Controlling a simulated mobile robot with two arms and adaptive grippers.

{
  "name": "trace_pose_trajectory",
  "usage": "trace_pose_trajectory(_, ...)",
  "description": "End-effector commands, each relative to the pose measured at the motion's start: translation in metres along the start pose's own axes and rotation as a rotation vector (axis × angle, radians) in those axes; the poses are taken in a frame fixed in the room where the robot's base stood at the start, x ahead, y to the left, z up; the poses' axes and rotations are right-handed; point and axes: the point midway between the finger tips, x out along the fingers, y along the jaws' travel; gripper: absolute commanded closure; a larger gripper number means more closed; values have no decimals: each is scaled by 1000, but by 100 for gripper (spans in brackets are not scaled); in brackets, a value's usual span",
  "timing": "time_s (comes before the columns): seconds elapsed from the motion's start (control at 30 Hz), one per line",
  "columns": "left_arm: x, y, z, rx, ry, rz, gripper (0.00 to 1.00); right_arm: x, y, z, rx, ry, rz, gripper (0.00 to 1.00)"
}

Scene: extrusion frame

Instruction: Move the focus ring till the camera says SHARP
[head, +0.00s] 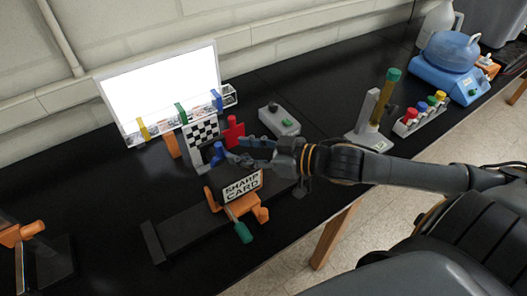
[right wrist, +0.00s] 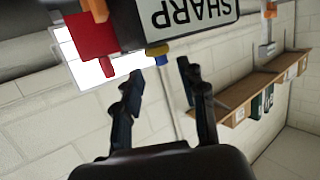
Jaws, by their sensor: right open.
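A white card (head: 242,187) with black lettering, reading SHARP CARD as best I can tell, stands in an orange holder (head: 261,213) with a green-handled lever (head: 242,231). In the right wrist view the card (right wrist: 188,14) shows the word SHARP. A checkerboard plate (head: 202,131) stands behind it, beside a red part (head: 233,136) and a blue part (head: 218,152). My right gripper (head: 243,154) is open above and behind the card, close to the blue part; I cannot tell if they touch. I cannot single out the focus ring.
A bright white panel (head: 163,88) stands at the back. A dark rail (head: 190,225) lies under the card. The front left tabletop is mostly clear.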

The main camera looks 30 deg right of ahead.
Motion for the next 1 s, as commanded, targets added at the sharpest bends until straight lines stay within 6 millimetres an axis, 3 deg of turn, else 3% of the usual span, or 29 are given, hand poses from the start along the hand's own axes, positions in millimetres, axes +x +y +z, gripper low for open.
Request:
trace_pose_trajectory(0.5, 0, 0, 0, 0, 0, 1, 60, -39, 0, 2, 2, -2, 1, 59)
trace_pose_trajectory(1.0, 0, 0, 0, 0, 0, 1, 60, -48, 0, 0, -1, 1, 0, 59)
